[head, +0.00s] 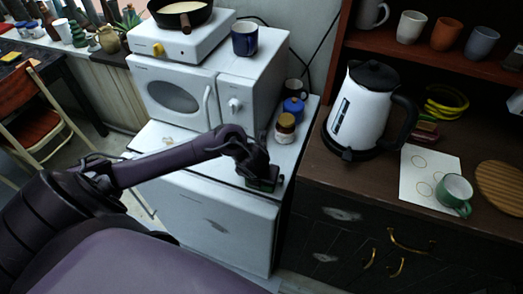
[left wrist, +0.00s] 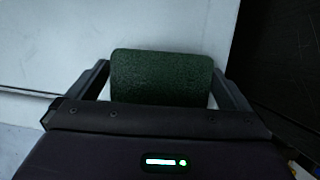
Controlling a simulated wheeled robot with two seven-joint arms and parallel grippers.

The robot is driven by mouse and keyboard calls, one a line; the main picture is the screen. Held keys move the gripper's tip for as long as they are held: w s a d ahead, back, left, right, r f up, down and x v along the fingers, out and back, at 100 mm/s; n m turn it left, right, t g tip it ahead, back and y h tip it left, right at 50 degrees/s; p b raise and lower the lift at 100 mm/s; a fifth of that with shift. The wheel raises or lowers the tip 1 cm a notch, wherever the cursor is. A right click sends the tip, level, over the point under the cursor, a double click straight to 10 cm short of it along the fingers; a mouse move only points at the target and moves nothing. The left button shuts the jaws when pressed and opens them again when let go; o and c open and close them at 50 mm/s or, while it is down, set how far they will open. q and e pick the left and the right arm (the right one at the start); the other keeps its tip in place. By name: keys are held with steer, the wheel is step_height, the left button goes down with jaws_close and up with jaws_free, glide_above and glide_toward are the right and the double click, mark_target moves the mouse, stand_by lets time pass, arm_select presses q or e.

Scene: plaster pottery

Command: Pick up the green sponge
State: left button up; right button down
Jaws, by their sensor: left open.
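The green sponge (left wrist: 160,78) lies between the two fingers of my left gripper (left wrist: 160,70) in the left wrist view, with a narrow gap visible at its left side. My left gripper is open around it. In the head view my left gripper (head: 262,176) is low over the front right corner of the white surface under the microwave. Only a dark green bit of the sponge (head: 262,186) shows there, mostly hidden by the gripper. My right gripper is not in view.
The white microwave (head: 205,90) is behind to the left. The brown counter to the right holds a white kettle (head: 362,108) and a green cup (head: 455,192).

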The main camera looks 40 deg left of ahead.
arm_select(q)
steer(key=c, duration=0.7)
steer(key=shift+c, duration=0.9)
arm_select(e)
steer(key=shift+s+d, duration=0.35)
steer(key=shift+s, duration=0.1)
arm_select(q)
steer(key=shift+r, duration=0.1)
step_height(320, 180, up, 10)
steer(key=p, duration=0.2)
steer(key=shift+w+f+p, duration=0.1)
steer(key=shift+f+p, duration=0.15)
steer(key=shift+p, duration=0.15)
step_height(320, 180, up, 10)
steer(key=p, duration=0.6)
steer(key=shift+r, duration=0.15)
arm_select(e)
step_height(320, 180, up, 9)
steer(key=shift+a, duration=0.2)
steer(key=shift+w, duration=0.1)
